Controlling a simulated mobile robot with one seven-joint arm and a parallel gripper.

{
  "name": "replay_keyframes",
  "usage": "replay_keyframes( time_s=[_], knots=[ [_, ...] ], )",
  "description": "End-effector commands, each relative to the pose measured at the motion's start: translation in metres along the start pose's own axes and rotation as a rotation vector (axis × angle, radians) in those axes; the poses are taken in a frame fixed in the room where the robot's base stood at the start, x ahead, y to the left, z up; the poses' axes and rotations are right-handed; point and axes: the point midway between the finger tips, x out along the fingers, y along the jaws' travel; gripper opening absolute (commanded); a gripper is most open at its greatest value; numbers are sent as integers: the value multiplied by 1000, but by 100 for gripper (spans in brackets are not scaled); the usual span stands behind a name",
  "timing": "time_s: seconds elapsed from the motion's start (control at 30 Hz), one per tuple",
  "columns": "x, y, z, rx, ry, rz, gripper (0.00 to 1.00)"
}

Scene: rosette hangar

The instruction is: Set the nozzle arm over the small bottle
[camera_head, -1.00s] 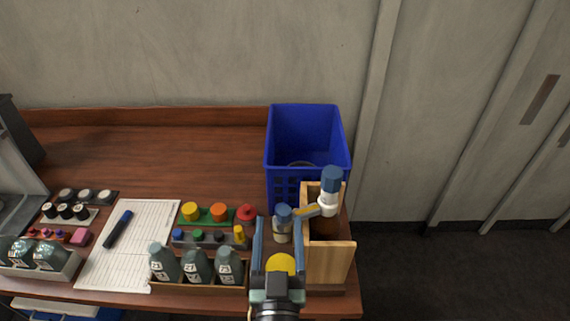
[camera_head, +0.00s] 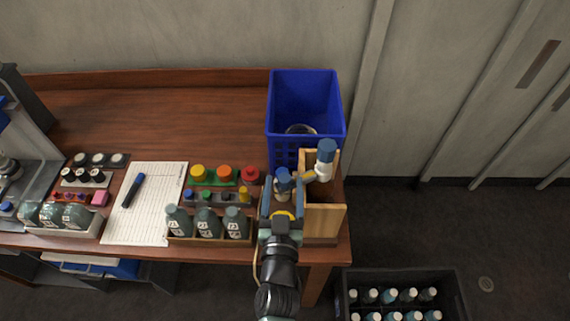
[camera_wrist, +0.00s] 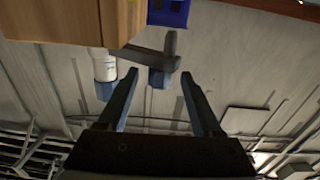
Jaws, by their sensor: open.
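A small bottle with a blue cap (camera_head: 283,175) stands at the bench's right end. The yellow-topped nozzle arm (camera_head: 309,177) runs from a white, blue-capped bottle (camera_head: 325,160) on the wooden stand to beside it. In the wrist view, which is upside down, the nozzle arm (camera_wrist: 150,57) looks dark grey and lies just beyond my fingertips. A blue cap (camera_wrist: 158,79) shows behind it. My gripper (camera_head: 283,190) is open, its fingers on either side of the small bottle in the head view. I cannot tell whether they touch it; the bottle's lower part is hidden.
The wooden stand (camera_head: 325,218) is close on my gripper's right, with a blue basket (camera_head: 305,105) behind. A rack of grey bottles (camera_head: 205,237) is close on the left. A dark bottle crate (camera_head: 452,300) stands on the floor. The bench's back middle is clear.

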Motion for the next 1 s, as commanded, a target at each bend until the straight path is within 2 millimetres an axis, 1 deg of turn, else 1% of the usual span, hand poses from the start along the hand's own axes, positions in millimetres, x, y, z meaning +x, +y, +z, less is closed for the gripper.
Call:
replay_keyframes(
  time_s=[0.03,0.1,0.3,0.47,0.73,0.77,0.9,0.97,1.0],
  knots=[
    [10,0,-2,0,2,-1,67],
    [21,0,-1,0,1,-1,67],
    [43,0,0,0,1,0,67],
    [50,0,0,0,0,0,67],
    [51,0,0,1,0,0,67],
    [51,0,0,1,0,0,63],
    [50,0,0,0,0,0,38],
    [50,0,0,0,0,0,27],
    [50,0,0,0,0,0,20]
  ],
)
